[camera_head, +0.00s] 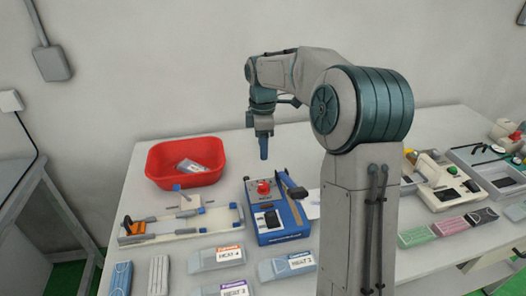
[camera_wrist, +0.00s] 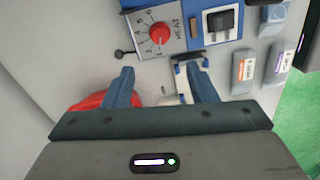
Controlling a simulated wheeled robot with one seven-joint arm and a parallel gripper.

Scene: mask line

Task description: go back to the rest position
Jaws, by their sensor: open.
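My gripper (camera_head: 264,150) hangs from my raised arm, pointing down, above the back of the white table (camera_head: 215,148). In the wrist view its two blue fingers (camera_wrist: 160,75) are spread apart with nothing held between them. A blue machine (camera_head: 280,232) with a red knob (camera_head: 264,187) stands below the gripper, apart from it. My arm hides part of the table to the right of the machine.
A red bin (camera_head: 160,177) with a packet in it stands at the back left. A white jig (camera_head: 170,229) with an orange part lies before it. Labelled packs (camera_head: 215,258) line the front. More devices (camera_head: 445,190) and coloured packs stand right. The air around the gripper is clear.

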